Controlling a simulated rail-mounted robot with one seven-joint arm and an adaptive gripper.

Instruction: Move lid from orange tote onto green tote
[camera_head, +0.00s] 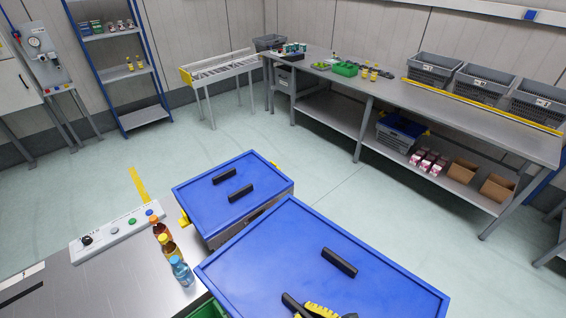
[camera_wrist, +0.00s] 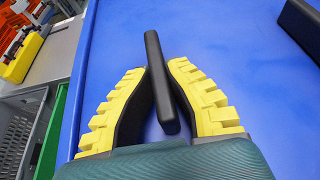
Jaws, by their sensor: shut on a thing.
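A blue lid (camera_head: 290,245) with two black bar handles fills the lower right of the head view. My gripper (camera_wrist: 157,75) has its yellow-padded fingers on both sides of one black handle (camera_wrist: 159,85) in the wrist view, shut on it. In the head view my gripper (camera_head: 318,311) is cut off by the bottom edge. The lid's other handle (camera_head: 339,262) is free. A green tote edge (camera_head: 208,310) shows below the lid's left corner, and also in the wrist view (camera_wrist: 48,145). Whether the lid rests on a tote is hidden. No orange tote is clearly identifiable.
Another blue-lidded container (camera_head: 235,185) stands just behind the held lid. A metal table (camera_head: 120,280) at left carries several bottles (camera_head: 168,246) and a button panel (camera_head: 117,231). A grey crate (camera_wrist: 20,125) lies left in the wrist view. The floor behind is clear.

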